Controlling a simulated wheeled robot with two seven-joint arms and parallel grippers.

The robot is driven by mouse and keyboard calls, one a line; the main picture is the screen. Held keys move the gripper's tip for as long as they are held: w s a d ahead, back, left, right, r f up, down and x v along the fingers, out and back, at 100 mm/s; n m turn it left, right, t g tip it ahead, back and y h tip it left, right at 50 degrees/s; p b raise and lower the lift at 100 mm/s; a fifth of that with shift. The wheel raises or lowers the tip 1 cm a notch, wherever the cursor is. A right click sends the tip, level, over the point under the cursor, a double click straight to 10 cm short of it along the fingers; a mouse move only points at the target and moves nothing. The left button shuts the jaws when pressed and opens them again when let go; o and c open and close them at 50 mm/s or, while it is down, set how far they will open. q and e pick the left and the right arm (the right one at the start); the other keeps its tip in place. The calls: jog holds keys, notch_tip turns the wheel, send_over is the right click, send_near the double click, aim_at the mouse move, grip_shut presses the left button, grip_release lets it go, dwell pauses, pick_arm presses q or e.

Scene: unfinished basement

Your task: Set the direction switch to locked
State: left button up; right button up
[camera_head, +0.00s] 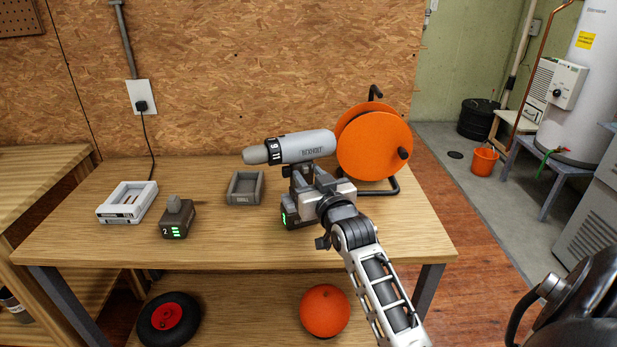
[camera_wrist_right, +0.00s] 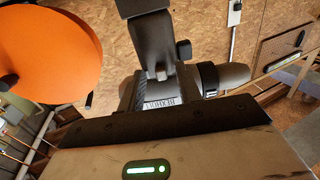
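A grey cordless drill (camera_head: 308,147) stands upright on its battery at the right of the workbench, its chuck pointing left. In the right wrist view the picture is upside down: the drill's handle (camera_wrist_right: 147,35) comes down from the top, with the trigger (camera_wrist_right: 183,49) on its right side and the chuck (camera_wrist_right: 232,76) further right. The direction switch cannot be told apart clearly. My right gripper (camera_head: 322,184) is in front of the drill, close to its handle below the body. Its fingertips are hard to make out, and contact cannot be told. My left gripper is out of view.
On the bench (camera_head: 110,248) are a white charger (camera_head: 127,202), a loose battery (camera_head: 176,218) and a small grey tray (camera_head: 245,188). An orange cable reel (camera_head: 376,146) stands just right of the drill. The bench's front middle is clear.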

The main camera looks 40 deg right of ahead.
jog(key=b+v, duration=0.1)
jog(key=v, duration=1.5)
jog(key=shift+w, duration=0.1)
jog(key=s+a+f+n+g+y, duration=0.3)
jog(key=s+a+f+y, duration=0.1)
jog(key=a+f, duration=0.6)
jog(key=s+a+f+n+g+y, duration=0.2)
jog(key=s+a+f+g+y, duration=0.2)
jog(key=a+f, duration=0.6)
notch_tip(320, 180, down, 2)
jog(key=shift+s+f+n, duration=0.15)
jog(key=shift+s+n, duration=0.15)
jog(key=shift+n, duration=0.1)
jog(key=shift+a, duration=0.1)
